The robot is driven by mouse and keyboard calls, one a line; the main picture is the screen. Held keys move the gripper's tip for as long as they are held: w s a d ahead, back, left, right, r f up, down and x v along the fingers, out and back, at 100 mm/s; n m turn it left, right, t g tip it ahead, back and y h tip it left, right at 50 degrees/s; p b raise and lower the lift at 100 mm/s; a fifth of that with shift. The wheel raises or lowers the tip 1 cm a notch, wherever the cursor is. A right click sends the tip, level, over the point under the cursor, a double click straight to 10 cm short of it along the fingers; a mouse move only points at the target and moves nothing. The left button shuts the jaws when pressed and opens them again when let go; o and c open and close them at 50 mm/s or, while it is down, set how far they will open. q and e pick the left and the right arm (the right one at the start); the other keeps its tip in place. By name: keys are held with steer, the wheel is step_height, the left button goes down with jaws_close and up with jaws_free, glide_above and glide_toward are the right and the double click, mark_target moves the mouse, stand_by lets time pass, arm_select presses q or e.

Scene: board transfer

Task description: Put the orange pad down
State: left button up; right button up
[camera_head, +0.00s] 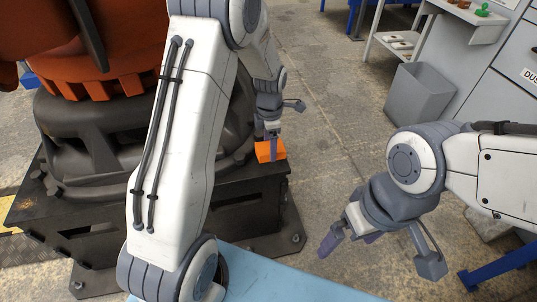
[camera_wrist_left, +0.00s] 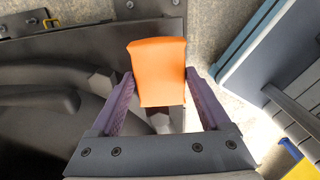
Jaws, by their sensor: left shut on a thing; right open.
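The orange pad (camera_head: 265,152) is at my left gripper (camera_head: 272,140), near the right edge of the black machine base in the head view. In the left wrist view the pad (camera_wrist_left: 157,68) sits between the two purple fingers, which close on its sides. My left gripper is shut on it. I cannot tell whether the pad touches anything below. My right gripper (camera_head: 349,240) is open and empty, over the concrete floor right of the light blue tabletop.
A black machine base (camera_head: 235,195) with an orange machine (camera_head: 120,50) on it fills the left. A light blue tabletop (camera_head: 270,280) is at the bottom. A grey bin (camera_head: 420,100) and grey cabinets (camera_head: 500,65) stand at the right. The floor between is clear.

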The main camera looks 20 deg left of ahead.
mark_target(268, 144)
arm_select(q)
steer(key=shift+w+a+f, duration=0.5)
steer(key=shift+w+a, duration=0.05)
steer(key=shift+f+b, duration=0.8)
steer(key=shift+f, duration=1.15)
steer(key=shift+f, duration=0.1)
steer(key=o, duration=1.3)
steer(key=shift+r+p, duration=1.2)
steer(key=shift+r, duration=2.7)
steer(key=shift+f, duration=0.2)
